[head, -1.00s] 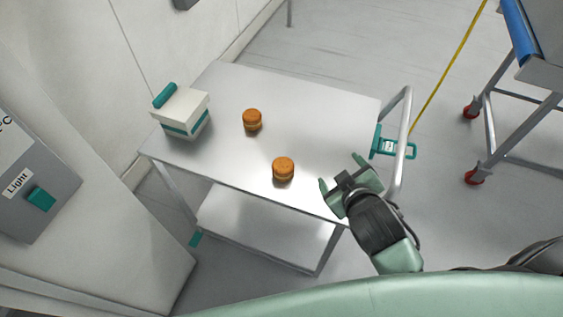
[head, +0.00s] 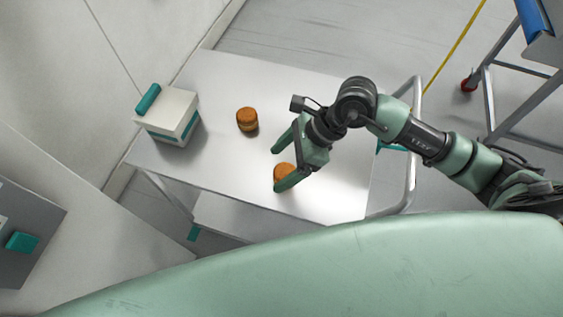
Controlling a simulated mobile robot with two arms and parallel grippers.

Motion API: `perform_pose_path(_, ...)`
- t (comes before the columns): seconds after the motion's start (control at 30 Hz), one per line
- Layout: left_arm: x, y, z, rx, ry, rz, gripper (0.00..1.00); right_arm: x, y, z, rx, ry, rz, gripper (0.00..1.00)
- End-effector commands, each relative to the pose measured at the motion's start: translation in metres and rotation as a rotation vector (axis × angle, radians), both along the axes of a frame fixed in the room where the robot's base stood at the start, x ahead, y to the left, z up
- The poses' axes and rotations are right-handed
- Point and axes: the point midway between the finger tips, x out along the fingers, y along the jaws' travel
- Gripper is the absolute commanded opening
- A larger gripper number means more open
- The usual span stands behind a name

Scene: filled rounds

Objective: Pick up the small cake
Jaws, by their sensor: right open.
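Two small round orange-brown cakes are on the metal cart top in the head view. The far cake (head: 247,119) stands clear, left of my right gripper. The near cake (head: 282,170) is close to the cart's front edge and partly hidden by a finger of my right gripper (head: 281,164). My right gripper is open, its green fingers pointing left, with one finger in front of the near cake and the other behind it. I cannot tell whether a finger touches it. My left gripper is not in view.
The metal cart (head: 215,85) has a rail handle (head: 411,160) on its right. A white box with teal trim (head: 170,115) stands at its left end. A grey panel with a teal button (head: 22,242) is at far left. A wheeled frame (head: 505,95) stands at right.

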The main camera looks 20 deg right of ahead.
Motion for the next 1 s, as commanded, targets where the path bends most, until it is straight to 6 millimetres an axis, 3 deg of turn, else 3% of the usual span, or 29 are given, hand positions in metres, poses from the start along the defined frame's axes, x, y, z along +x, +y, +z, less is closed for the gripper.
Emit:
perform_pose_path(0.03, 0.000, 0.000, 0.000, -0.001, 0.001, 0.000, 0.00, 0.003, -0.018, -0.007, -0.080, -0.010, 0.012, 0.81)
perform_pose_path(0.1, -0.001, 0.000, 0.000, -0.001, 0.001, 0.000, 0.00, 0.005, -0.035, -0.014, -0.158, -0.015, 0.025, 0.81)
perform_pose_path(0.2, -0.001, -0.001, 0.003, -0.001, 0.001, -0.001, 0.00, 0.007, -0.045, -0.022, -0.208, -0.015, 0.031, 0.81)
perform_pose_path(0.73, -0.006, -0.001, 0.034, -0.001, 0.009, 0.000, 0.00, 0.012, -0.017, -0.082, -0.209, -0.013, 0.031, 0.81)
perform_pose_path(1.0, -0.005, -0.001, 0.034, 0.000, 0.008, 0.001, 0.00, 0.013, -0.016, -0.089, -0.208, -0.017, 0.031, 0.81)
